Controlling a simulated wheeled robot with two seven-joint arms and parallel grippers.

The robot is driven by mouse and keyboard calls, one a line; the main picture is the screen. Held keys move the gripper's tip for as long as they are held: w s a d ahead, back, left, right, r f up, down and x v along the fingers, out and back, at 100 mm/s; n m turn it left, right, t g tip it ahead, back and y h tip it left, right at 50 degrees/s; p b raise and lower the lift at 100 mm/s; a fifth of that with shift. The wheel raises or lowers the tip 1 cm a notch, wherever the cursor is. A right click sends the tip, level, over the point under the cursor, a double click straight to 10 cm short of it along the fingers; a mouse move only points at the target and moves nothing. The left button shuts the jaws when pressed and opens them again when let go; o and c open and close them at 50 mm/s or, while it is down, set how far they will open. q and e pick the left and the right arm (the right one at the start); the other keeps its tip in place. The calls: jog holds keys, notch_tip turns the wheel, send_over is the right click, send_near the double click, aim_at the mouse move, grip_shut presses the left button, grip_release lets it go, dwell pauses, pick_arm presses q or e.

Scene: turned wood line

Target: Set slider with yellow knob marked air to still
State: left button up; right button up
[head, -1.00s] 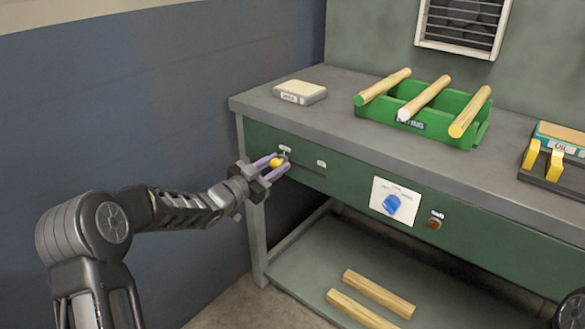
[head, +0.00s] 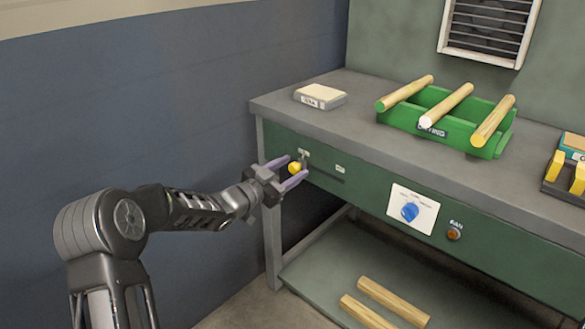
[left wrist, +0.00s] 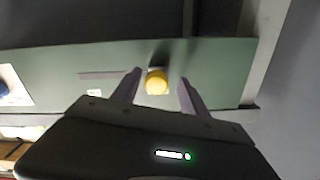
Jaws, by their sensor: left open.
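The yellow knob (head: 294,168) of the slider sticks out of the green front panel, below a small label (head: 303,153), at the left end of a dark slot (head: 326,173). A second small label (head: 340,169) is at the slot's right; I cannot read either. My left gripper (head: 292,174) is open, with one finger on each side of the knob. In the left wrist view the knob (left wrist: 157,82) shows between the two fingers (left wrist: 160,90), with a gap on both sides. My right gripper is not in view.
A blue dial (head: 410,212) and an orange-brown button (head: 454,234) are farther right on the panel. On the bench top (head: 370,124) are a pale block (head: 320,96), a green rack (head: 470,133) with wooden rods, and yellow levers (head: 555,165). Two rods (head: 393,302) lie on the lower shelf.

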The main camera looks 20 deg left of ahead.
pick_arm(q)
jog(key=v, duration=0.7)
jog(key=shift+p, duration=0.35)
jog(key=shift+w, duration=0.1)
